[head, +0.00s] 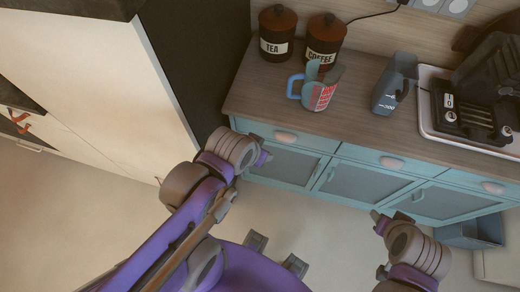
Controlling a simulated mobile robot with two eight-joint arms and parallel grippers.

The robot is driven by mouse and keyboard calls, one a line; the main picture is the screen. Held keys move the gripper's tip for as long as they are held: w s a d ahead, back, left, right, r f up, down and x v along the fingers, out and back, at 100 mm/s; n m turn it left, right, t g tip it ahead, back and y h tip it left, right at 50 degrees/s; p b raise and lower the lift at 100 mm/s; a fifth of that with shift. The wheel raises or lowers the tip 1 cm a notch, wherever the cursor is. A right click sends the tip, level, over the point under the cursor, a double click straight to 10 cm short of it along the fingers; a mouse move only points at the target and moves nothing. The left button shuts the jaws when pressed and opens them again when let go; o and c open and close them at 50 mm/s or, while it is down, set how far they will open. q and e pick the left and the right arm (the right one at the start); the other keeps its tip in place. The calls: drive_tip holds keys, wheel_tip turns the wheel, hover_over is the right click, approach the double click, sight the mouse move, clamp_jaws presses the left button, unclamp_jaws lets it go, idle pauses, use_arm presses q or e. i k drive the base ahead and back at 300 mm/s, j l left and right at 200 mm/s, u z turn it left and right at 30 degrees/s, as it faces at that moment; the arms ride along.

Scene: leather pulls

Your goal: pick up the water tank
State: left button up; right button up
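A dark grey, see-through container with white markings, which looks like the water tank (392,86), stands upright on the wooden counter (262,92), right of its middle. My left gripper (265,157) is in front of the left end of the counter, near the left drawer, well to the left of the tank. My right gripper (377,217) is in front of the cabinet, below the tank in the picture. Neither gripper touches the tank. The fingers of both are small and partly hidden, so their opening cannot be made out.
A measuring cup (319,94) with a blue handle stands left of the tank. TEA (277,34) and COFFEE (324,42) canisters stand behind it. A black appliance (480,85) sits on a white tray (428,122) at the right. Blue drawers (385,159) front the counter. A blue bin (470,232) stands at right.

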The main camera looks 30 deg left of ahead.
sight(401, 74)
drive_tip(key=i+l, duration=0.1)
drive_tip(key=l, duration=0.25)
drive_tip(key=i+l, duration=0.15)
drive_tip(key=l, duration=0.15)
drive_tip(key=i+l, duration=0.1)
drive_tip(key=l, duration=0.25)
drive_tip(key=i+l, duration=0.15)
drive_tip(key=l, duration=0.2)
